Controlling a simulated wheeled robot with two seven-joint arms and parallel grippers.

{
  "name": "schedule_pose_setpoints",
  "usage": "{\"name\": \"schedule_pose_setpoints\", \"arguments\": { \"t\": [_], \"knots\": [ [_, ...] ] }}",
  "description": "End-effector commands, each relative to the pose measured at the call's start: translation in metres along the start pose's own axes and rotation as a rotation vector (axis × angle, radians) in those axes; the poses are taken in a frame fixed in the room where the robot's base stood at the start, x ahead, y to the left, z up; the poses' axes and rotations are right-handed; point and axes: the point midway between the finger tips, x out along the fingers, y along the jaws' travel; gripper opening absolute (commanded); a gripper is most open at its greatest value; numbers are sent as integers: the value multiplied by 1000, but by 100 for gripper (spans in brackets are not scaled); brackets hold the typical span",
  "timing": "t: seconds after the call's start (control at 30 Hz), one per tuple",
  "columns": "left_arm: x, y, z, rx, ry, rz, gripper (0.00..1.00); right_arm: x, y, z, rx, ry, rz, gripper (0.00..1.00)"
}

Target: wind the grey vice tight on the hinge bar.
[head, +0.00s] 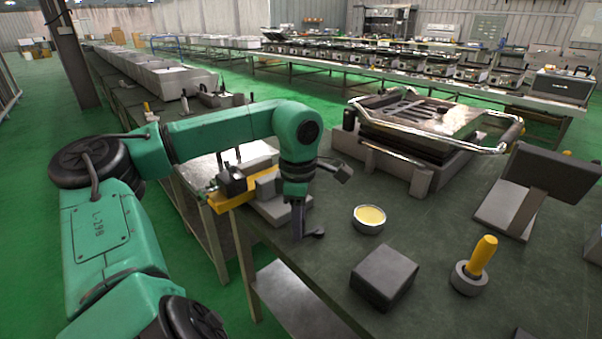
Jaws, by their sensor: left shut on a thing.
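The grey vice (268,207) sits at the table's left edge, partly hidden behind my left forearm and gripper. A yellow bar (221,205), which looks like the hinge bar, lies at its left side and sticks out past the table edge. I cannot tell how closely the jaws press on it. My left gripper (300,234) points down at the near end of the vice. It is shut on a small dark part, apparently the vice handle (317,234); the grip itself is mostly hidden. My right gripper is not in view.
A bowl of yellow stuff (369,219), a dark grey block (384,277) and a yellow-handled tool in a round holder (476,262) stand right of the gripper. A heavy press with a chrome handle (430,135) is behind, a tilted panel (520,195) at right.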

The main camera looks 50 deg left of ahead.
Motion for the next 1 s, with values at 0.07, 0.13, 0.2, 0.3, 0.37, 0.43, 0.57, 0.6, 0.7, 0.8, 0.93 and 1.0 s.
{"name": "schedule_pose_setpoints", "arguments": {
  "t": [0.07, 0.13, 0.2, 0.3, 0.37, 0.43, 0.57, 0.6, 0.7, 0.8, 0.93, 1.0],
  "knots": [
    [-2, 2, -1, 28, -3, 5, 0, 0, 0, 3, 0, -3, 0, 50],
    [-2, 3, -1, 49, -2, 5, 0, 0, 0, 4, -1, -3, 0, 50],
    [-2, 4, -2, 66, -2, 6, 0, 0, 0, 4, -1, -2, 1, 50],
    [-2, 4, -2, 79, -2, 6, 0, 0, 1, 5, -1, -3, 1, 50],
    [-2, 5, -2, 83, -2, 6, 0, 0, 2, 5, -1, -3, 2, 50],
    [-2, 5, -2, 85, -2, 6, 0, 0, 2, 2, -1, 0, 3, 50],
    [-2, 5, -2, 85, -2, 6, 0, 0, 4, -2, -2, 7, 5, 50],
    [-2, 5, -2, 85, -2, 6, 0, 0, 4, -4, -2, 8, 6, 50],
    [-2, 5, -2, 84, -2, 6, 0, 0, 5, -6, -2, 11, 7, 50],
    [-2, 4, -2, 84, -2, 5, 61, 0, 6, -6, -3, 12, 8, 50],
    [-1, 4, -2, 85, -1, 3, 61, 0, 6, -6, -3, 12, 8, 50],
    [-1, 4, -2, 85, -1, 3, 61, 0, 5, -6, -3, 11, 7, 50]
  ]
}}
